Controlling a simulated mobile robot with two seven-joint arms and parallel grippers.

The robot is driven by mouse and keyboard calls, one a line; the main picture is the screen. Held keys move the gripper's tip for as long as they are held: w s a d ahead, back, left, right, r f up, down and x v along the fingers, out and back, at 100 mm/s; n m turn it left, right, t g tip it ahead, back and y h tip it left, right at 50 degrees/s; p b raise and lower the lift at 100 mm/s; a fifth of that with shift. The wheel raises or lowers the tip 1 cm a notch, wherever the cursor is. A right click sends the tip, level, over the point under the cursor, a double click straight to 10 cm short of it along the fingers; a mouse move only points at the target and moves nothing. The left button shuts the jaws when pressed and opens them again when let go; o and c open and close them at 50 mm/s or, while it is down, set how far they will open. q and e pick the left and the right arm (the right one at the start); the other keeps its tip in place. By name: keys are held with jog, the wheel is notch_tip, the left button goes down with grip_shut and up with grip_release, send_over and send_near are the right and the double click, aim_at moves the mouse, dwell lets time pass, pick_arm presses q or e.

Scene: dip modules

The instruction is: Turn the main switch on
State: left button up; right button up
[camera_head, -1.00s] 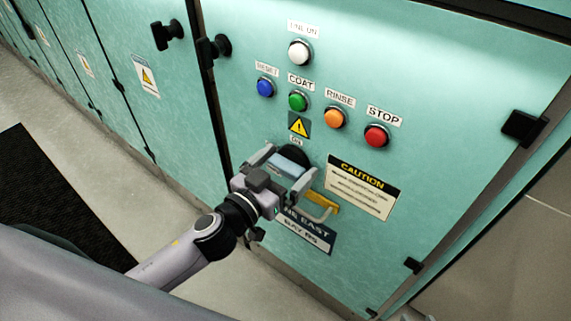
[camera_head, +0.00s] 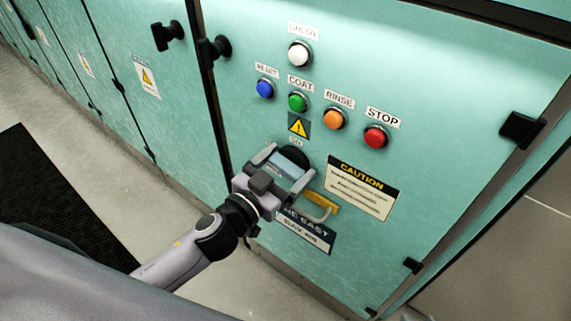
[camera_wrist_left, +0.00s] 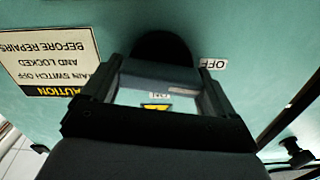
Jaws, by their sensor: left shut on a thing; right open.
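The main switch (camera_head: 294,155) is a dark round knob on the teal cabinet door, below the yellow warning triangle. My left gripper (camera_head: 289,164) is in front of it, shut on the switch, and covers most of it. In the left wrist view the black knob (camera_wrist_left: 163,47) shows just beyond my fingers (camera_wrist_left: 160,76). The ON label (camera_head: 296,141) is just above the switch in the head view. The OFF label (camera_wrist_left: 213,64) shows beside the knob in the wrist view. The handle's exact angle is hidden. My right gripper is not in view.
White, blue, green, orange and red buttons (camera_head: 376,137) sit above the switch. A caution sign (camera_head: 361,187) is to its right. A yellow padlock-like piece (camera_head: 322,202) and a dark nameplate (camera_head: 307,232) are close below my gripper. Black latches (camera_head: 520,128) stick out at the door edges.

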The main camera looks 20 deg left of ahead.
aim_at(284, 174)
pick_arm(q)
jog(key=m, duration=0.4)
jog(key=shift+d+m+p, duration=0.1)
jog(key=shift+m+p, duration=0.2)
jog(key=shift+p, duration=0.1)
jog(key=m, duration=0.3)
jog(key=shift+s+m+p, duration=0.1)
jog(key=shift+m+p, duration=0.2)
jog(key=m, duration=0.4)
jog(key=shift+d+f, duration=0.1)
jog(key=shift+f+m, duration=0.1)
jog(key=shift+m, duration=1.8)
jog(key=o, duration=0.8)
jog(key=shift+v, duration=3.6)
